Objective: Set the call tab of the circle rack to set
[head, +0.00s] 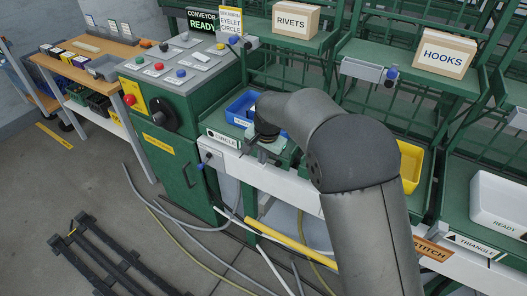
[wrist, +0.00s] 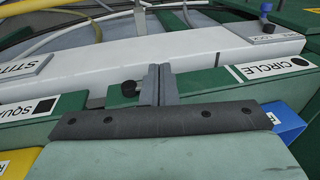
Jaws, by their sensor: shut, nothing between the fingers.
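The circle rack carries a white CIRCLE sign (head: 222,138), which also shows in the wrist view (wrist: 270,68). Below the sign in the head view, a grey call unit with a blue-tipped tab (head: 201,166) sits on the white rail's left end. In the wrist view the blue tip (wrist: 268,28) shows at the upper right, beside small lettering too blurred to read. The tab's setting cannot be told. My gripper (wrist: 159,84) is shut and empty, over the green rack edge between the CIRCLE and square signs, apart from the tab. In the head view my arm partly hides the gripper (head: 262,146).
A blue bin (head: 242,106) stands behind the CIRCLE sign, and a yellow bin (head: 411,166) right of my arm. The white rail (wrist: 150,55) runs in front of the racks. The green control cabinet (head: 165,160) stands left. Cables and hoses hang below the rail.

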